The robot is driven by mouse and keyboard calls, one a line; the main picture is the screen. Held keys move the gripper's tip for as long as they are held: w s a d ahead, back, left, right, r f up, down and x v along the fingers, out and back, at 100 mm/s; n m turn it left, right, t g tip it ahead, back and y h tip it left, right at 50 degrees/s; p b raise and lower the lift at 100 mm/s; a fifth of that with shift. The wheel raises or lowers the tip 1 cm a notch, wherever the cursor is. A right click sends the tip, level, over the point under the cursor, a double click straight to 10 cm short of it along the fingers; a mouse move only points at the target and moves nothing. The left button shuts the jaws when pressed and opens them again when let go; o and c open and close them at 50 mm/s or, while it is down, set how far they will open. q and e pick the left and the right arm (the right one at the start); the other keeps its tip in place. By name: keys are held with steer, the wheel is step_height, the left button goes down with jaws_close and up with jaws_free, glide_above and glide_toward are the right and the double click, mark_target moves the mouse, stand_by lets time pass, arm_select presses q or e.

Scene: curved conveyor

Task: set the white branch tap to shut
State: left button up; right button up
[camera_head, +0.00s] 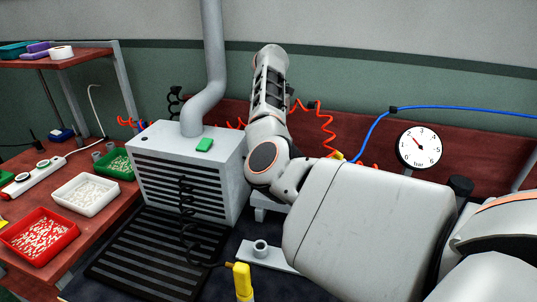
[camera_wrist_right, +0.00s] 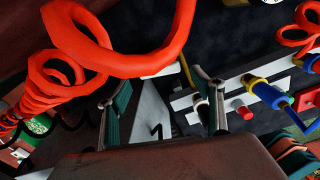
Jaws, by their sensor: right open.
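In the wrist view my right gripper (camera_wrist_right: 166,100) is open, its two green-padded fingers apart with no thing clearly held. A white plate (camera_wrist_right: 154,122) with a black "1" shows behind the gap between them. A pale bar (camera_wrist_right: 185,103) passes behind the finger on the right. A blue and yellow fitting (camera_wrist_right: 265,91) and a red knob (camera_wrist_right: 243,109) are to the right of that finger. I cannot single out the white branch tap or tell its setting. In the head view my right arm hides its gripper and the area behind. My left gripper is not in view.
Orange coiled hose (camera_wrist_right: 120,58) crosses close in front of the wrist camera. In the head view a grey vented box (camera_head: 190,165) with a duct stands left of my arm. Part bins (camera_head: 87,208) stand left.

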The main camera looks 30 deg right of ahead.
step_height(320, 180, down, 2)
steer(key=shift+f, duration=0.15)
steer(key=c, duration=1.1)
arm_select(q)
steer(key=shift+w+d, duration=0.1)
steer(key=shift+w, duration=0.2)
